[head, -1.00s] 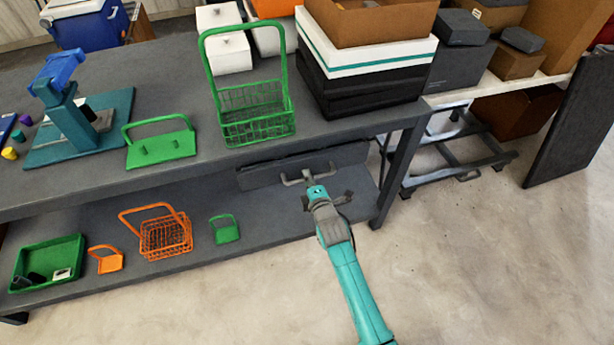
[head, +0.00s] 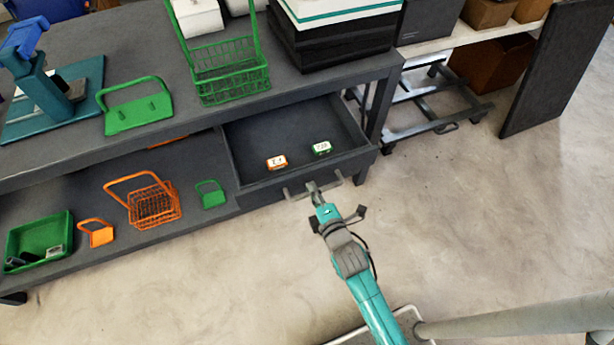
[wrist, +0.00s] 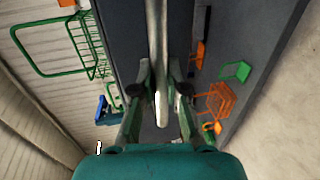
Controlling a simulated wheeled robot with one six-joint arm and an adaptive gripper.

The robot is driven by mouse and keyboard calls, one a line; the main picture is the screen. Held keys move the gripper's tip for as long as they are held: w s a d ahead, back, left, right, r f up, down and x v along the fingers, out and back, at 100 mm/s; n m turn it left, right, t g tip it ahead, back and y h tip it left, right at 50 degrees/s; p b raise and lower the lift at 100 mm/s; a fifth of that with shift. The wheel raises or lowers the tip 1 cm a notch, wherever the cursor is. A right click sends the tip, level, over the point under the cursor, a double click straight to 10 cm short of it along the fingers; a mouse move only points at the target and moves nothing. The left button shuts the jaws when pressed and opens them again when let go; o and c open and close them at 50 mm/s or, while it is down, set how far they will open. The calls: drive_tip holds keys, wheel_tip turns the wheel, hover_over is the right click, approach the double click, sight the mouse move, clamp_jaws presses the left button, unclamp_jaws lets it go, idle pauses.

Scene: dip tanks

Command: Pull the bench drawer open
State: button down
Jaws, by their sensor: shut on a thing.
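The bench drawer (head: 240,160) is dark grey and stands pulled out from under the bench top in the head view. Inside it lie an orange-and-white block (head: 276,163) and a green-and-white block (head: 321,148). My gripper (head: 314,190) is at the drawer's front and shut on the grey bar handle (head: 292,194). In the wrist view the handle (wrist: 162,110) runs between the two fingers of my gripper (wrist: 160,95). The fingers hide part of the handle.
The lower shelf (head: 95,205) holds an orange basket (head: 152,208) and a green tray (head: 40,240).

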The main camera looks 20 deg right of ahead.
drive_tip(key=shift+v, duration=0.9)
drive_tip(key=shift+f, duration=0.25)
drive_tip(key=c, duration=1.2)
unclamp_jaws()
drive_tip(key=v, duration=1.2)
